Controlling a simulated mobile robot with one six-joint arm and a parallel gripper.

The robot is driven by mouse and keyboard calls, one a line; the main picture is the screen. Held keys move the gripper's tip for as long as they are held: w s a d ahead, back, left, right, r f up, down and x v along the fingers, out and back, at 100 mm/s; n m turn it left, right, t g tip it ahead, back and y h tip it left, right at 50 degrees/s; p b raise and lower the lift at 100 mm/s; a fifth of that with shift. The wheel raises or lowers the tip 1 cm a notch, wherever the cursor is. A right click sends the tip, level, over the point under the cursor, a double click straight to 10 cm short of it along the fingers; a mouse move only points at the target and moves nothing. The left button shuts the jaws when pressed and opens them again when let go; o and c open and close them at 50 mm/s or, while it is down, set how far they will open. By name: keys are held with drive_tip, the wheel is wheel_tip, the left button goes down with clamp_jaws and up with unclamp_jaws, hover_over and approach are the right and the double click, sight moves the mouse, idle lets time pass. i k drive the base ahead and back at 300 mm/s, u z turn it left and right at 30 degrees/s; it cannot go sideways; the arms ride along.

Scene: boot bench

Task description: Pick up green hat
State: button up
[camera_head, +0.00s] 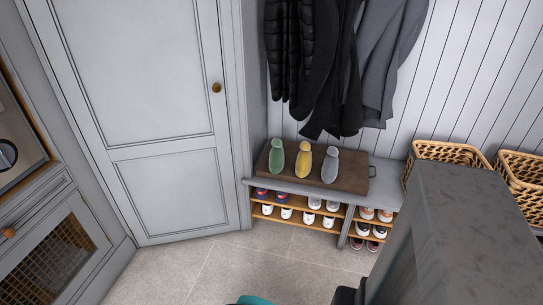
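No green item in view shows clearly as a hat. A teal rounded thing (252,300) is cut off by the bottom edge of the picture, low over the floor; I cannot tell whether it is the hat. My gripper is not identifiable in this view. A small black shape at the bottom edge, right of the teal thing, is too cropped to identify.
The grey bench (385,172) has shelves of shoes below and dark coats (340,75) above. Wicker baskets (450,152) stand at right. A tall grey block (460,240) fills the lower right. A closed door (135,100) is at left. The tiled floor (225,265) between is mostly clear.

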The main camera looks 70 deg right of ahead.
sight(277, 158)
drive_tip(key=z, duration=0.45)
drive_tip(key=i, duration=0.7)
drive_tip(key=z, duration=0.9)
drive_tip(key=i, duration=0.75)
drive_tip(key=z, duration=0.4)
